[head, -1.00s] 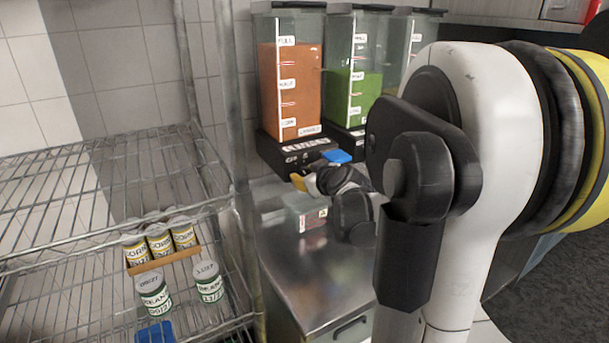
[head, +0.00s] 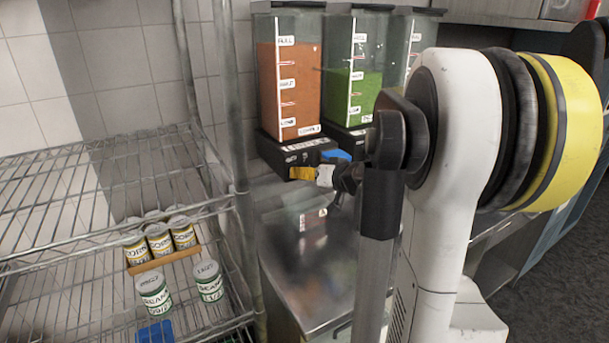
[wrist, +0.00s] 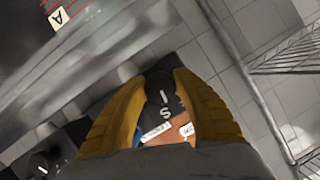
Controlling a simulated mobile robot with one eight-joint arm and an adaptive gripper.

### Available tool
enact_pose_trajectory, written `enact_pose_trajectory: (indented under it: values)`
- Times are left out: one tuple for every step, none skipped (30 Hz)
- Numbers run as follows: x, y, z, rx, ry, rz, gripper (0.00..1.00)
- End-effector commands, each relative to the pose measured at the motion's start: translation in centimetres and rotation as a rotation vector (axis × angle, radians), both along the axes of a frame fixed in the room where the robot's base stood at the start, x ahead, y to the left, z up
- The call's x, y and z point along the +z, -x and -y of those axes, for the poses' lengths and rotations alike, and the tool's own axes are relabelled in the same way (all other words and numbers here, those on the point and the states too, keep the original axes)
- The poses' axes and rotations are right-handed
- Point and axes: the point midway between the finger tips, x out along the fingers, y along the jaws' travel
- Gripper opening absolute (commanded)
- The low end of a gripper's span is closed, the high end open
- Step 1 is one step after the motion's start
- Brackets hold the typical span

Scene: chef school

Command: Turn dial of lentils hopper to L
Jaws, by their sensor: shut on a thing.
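A clear hopper with orange-red contents (head: 268,85) stands on a black base (head: 292,150) in the head view; it looks like the lentils hopper, though its base label is too small to read. My gripper (head: 305,174) is at the front of this base. In the wrist view, the yellow fingers of my gripper (wrist: 160,88) are shut on a dark dial (wrist: 163,92), one finger on each side.
A hopper with green contents (head: 367,95) stands close to the right, with a third behind my arm. A steel counter (head: 300,260) lies below. A wire rack (head: 100,170) with several cans (head: 155,290) is at the left. Another dial (wrist: 38,165) shows in the wrist view.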

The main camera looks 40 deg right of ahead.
Motion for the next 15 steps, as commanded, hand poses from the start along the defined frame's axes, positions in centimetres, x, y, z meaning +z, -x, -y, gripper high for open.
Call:
enact_pose_trajectory:
  values:
    - [-0.10, 0.00, 0.07, 0.000, -0.041, 0.010, 0.05]
    - [-0.09, -0.01, 0.09, -0.002, -0.069, 0.017, 0.05]
    - [-0.11, -0.01, 0.08, -0.001, -0.106, 0.025, 0.05]
    - [-0.11, -0.01, 0.10, -0.001, -0.134, 0.033, 0.05]
    - [-0.12, -0.01, 0.12, -0.002, -0.160, 0.039, 0.05]
    - [-0.12, -0.01, 0.06, -0.001, -0.199, 0.049, 0.05]
    - [-0.13, -0.01, 0.06, -0.001, -0.226, 0.055, 0.05]
    - [-0.12, -0.03, 0.03, 0.000, -0.253, 0.062, 0.05]
    - [-0.14, -0.03, 0.03, -0.001, -0.291, 0.070, 0.05]
    - [-0.14, -0.03, 0.05, -0.001, -0.319, 0.077, 0.05]
    - [-0.14, -0.03, 0.05, -0.001, -0.346, 0.084, 0.05]
    - [-0.16, -0.01, 0.03, -0.001, -0.384, 0.092, 0.05]
    - [-0.15, -0.01, 0.03, -0.001, -0.411, 0.099, 0.05]
    - [-0.16, -0.01, 0.01, -0.001, -0.438, 0.106, 0.04]
    - [-0.16, -0.02, -0.03, 0.000, -0.477, 0.115, 0.05]
